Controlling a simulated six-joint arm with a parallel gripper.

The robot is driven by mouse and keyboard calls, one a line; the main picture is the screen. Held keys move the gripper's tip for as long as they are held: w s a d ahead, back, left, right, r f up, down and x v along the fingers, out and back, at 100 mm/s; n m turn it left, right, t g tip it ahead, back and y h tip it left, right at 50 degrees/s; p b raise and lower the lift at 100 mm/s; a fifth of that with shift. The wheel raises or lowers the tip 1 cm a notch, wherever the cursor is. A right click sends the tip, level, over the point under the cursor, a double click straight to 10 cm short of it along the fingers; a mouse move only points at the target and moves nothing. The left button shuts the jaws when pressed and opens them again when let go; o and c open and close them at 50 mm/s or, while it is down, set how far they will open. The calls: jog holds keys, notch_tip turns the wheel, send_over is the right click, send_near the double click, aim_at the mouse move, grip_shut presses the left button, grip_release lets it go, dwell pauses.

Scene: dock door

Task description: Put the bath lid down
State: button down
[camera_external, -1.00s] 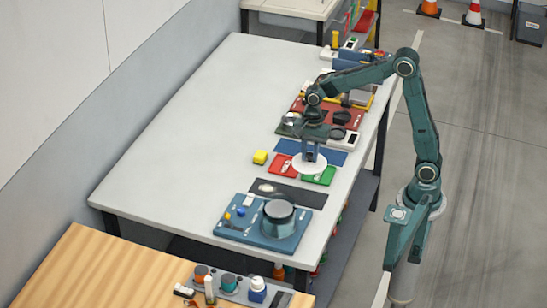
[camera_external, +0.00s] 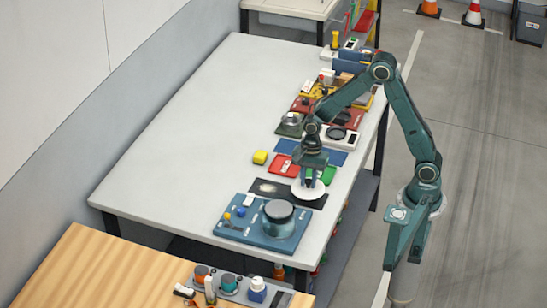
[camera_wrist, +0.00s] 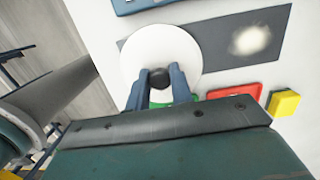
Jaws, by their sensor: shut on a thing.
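The bath lid is a white disc (camera_external: 308,191) with a dark knob, which shows in the wrist view (camera_wrist: 160,76). My gripper (camera_external: 309,184) is shut on the lid's knob, and its two blue fingers (camera_wrist: 159,86) stand on either side of it. The lid is over the right end of a dark grey mat (camera_external: 287,201); I cannot tell how high above it. A blue tray (camera_external: 238,234) with a round, dark-topped pot, perhaps the bath, (camera_external: 278,218) stands in front of the mat.
A red tray (camera_external: 280,169) and a green tray (camera_external: 329,175) lie just behind the lid. A yellow block (camera_external: 260,157) sits to their left. Several trays and instruments line the table's right side farther back. The left part of the white table (camera_external: 190,130) is clear.

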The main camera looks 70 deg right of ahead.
aim_at(309, 179)
jog(key=shift+f, duration=1.55)
jog(key=shift+f, duration=0.15)
jog(key=c, duration=1.2)
grip_release()
jog(key=shift+c, duration=0.2)
notch_tip(309, 179, up, 12)
jog(key=d, duration=0.1)
jog(key=shift+d, duration=0.25)
